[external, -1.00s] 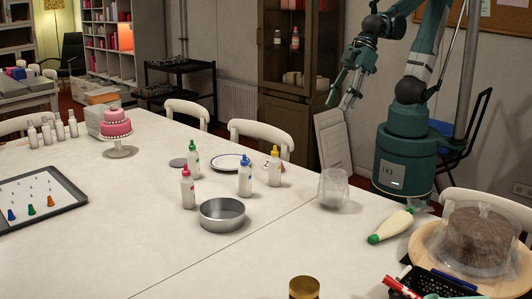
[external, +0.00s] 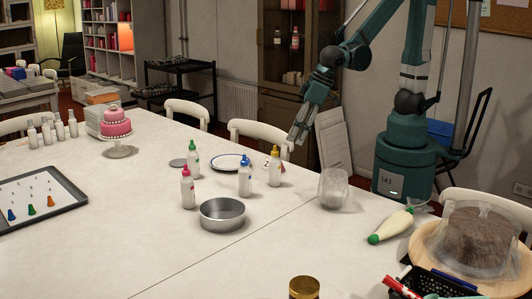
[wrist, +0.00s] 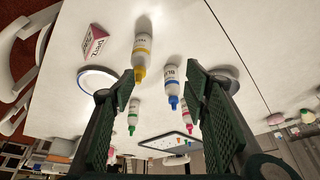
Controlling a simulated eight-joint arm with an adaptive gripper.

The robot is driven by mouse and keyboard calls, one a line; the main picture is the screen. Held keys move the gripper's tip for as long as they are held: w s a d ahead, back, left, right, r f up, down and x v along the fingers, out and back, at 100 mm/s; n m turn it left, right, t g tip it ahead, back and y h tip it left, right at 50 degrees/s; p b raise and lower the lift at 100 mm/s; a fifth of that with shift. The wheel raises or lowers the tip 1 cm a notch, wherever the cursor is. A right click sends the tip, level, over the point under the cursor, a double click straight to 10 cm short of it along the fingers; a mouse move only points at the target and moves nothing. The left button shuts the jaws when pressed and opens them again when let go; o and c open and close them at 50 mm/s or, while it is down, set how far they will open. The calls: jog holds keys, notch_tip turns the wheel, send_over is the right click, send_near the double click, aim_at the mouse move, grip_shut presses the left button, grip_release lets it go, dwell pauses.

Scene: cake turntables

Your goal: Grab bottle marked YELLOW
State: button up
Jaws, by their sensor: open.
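The yellow-capped bottle (external: 275,168) stands upright on the white table, right of the other bottles. In the wrist view, the yellow-capped bottle (wrist: 142,45) shows between my fingers, toward the left finger, its label too small to read surely. The blue-capped bottle (external: 245,178) stands just left of it; it also shows in the wrist view (wrist: 170,80). The red-capped (external: 188,188) and green-capped (external: 194,160) bottles stand further left. My gripper (external: 298,138) is open and empty, above and behind the yellow-capped bottle, apart from it.
A plate (external: 230,162) lies behind the bottles, with a small card (external: 267,164) near the yellow-capped one. A round metal pan (external: 222,214) is in front. A clear container (external: 333,188) stands to the right. White chairs (external: 262,136) line the far edge.

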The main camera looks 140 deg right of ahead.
jog(key=m+g+b, duration=0.1)
jog(key=m+b, duration=0.1)
send_over(276, 159)
jog(key=s+a, duration=0.1)
jog(key=s, duration=0.1)
jog(key=shift+h, duration=0.4)
jog(key=f, duration=0.6)
jog(key=shift+w+a+f, duration=0.15)
jog(key=shift+a, duration=0.05)
jog(key=shift+f, duration=0.1)
jog(key=shift+x, duration=1.2)
jog(key=shift+f, duration=0.1)
jog(key=b+x, duration=0.2)
jog(key=x, duration=0.1)
jog(key=shift+s+d+f, duration=0.15)
jog(key=shift+s+f, duration=0.05)
jog(key=shift+s, duration=0.1)
jog(key=shift+x, duration=0.85)
jog(key=c, duration=1)
